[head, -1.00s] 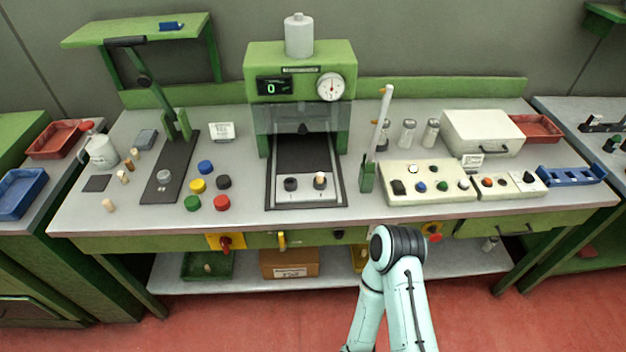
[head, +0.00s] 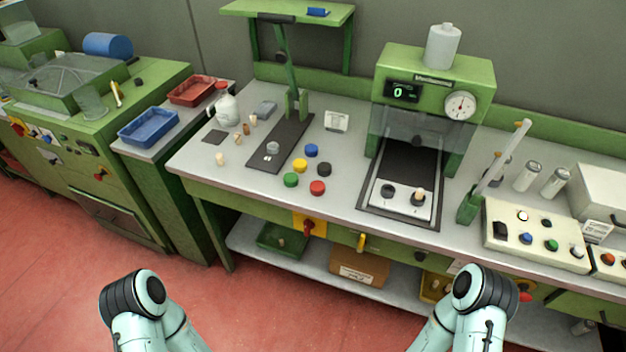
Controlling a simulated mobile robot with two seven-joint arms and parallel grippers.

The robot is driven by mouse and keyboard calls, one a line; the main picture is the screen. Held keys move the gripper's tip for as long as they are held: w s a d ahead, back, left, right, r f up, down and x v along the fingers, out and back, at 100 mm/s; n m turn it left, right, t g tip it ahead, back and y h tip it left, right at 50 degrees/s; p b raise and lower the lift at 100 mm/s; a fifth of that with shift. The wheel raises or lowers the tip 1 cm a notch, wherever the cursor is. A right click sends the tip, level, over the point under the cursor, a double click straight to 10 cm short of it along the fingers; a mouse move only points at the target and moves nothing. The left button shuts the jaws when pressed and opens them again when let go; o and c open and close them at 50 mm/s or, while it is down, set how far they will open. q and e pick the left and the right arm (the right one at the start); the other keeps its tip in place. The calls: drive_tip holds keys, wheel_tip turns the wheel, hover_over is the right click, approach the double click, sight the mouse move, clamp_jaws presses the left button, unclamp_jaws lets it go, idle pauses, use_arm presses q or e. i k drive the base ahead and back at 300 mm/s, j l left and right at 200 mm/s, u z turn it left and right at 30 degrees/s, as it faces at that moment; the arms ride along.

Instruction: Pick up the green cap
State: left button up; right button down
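The green cap (head: 291,180) lies on the grey workbench (head: 258,195), near its front edge. A yellow cap (head: 300,165) and a blue cap (head: 311,150) are behind it. A red cap (head: 317,188) is to its right, and a black cap (head: 324,169) is behind the red one. Parts of both my arms show at the bottom of the head view, well below and in front of the bench. Neither gripper shows in the view. Nothing covers the green cap.
A dark strip with a green lever stand (head: 297,104) is left of the caps. The green press (head: 436,70) with its dark bed is to the right. Several corks (head: 221,159) and a white bottle (head: 227,108) stand at the left. Red floor lies in front.

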sight(291, 179)
drive_tip(key=z, duration=0.45)
drive_tip(key=j+z, duration=0.15)
drive_tip(key=z, duration=0.3)
drive_tip(key=j+z, duration=0.1)
drive_tip(key=z, duration=0.3)
drive_tip(key=j+z, duration=0.45)
drive_tip(key=k+j+z, duration=0.2)
drive_tip(key=j+z, duration=0.2)
drive_tip(key=j, duration=0.15)
